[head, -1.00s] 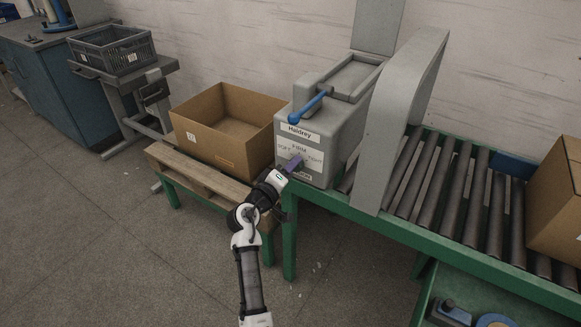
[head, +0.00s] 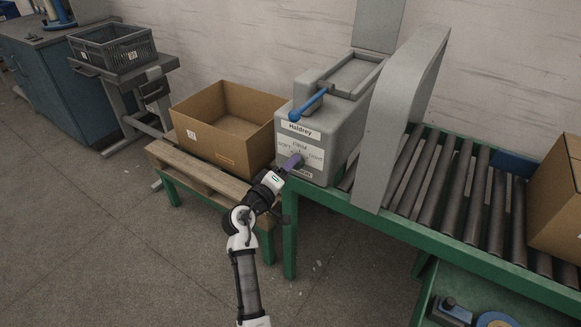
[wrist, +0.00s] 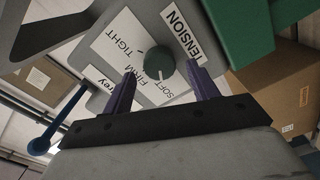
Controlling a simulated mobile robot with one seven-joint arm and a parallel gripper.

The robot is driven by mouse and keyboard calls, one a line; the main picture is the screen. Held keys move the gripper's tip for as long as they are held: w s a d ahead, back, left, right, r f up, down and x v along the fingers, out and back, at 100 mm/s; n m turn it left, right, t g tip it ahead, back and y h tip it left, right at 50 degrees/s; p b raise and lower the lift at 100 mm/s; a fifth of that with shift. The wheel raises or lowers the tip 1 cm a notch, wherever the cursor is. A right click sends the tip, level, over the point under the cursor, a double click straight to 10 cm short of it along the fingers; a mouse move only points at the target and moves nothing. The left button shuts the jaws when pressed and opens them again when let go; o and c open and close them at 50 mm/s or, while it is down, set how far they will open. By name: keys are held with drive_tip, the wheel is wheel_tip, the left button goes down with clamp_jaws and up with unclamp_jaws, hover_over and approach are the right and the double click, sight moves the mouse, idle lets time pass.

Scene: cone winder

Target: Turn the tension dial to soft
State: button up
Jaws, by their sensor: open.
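The tension dial is a round grey-green knob (wrist: 159,62) on a white plate marked TIGHT, FIRM and SOFT, beside a TENSION label (wrist: 181,33). In the wrist view the plate appears turned, with SOFT nearest my gripper. I cannot tell clearly which word the dial points to. My gripper (wrist: 161,68) is open, its two purple fingers on either side of the dial in the picture; contact is not clear. In the head view my gripper (head: 295,160) is at the front of the grey Haldrey machine (head: 335,130) and hides the dial.
A blue-handled lever (head: 308,104) sticks out above the dial panel. An open cardboard box (head: 240,152) stands on a pallet bench (head: 205,180) left of the machine. A roller conveyor (head: 455,195) with another box (head: 560,205) is at the right. The floor in front is clear.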

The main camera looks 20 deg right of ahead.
drive_tip(key=b+v, duration=0.2)
drive_tip(key=v, duration=1)
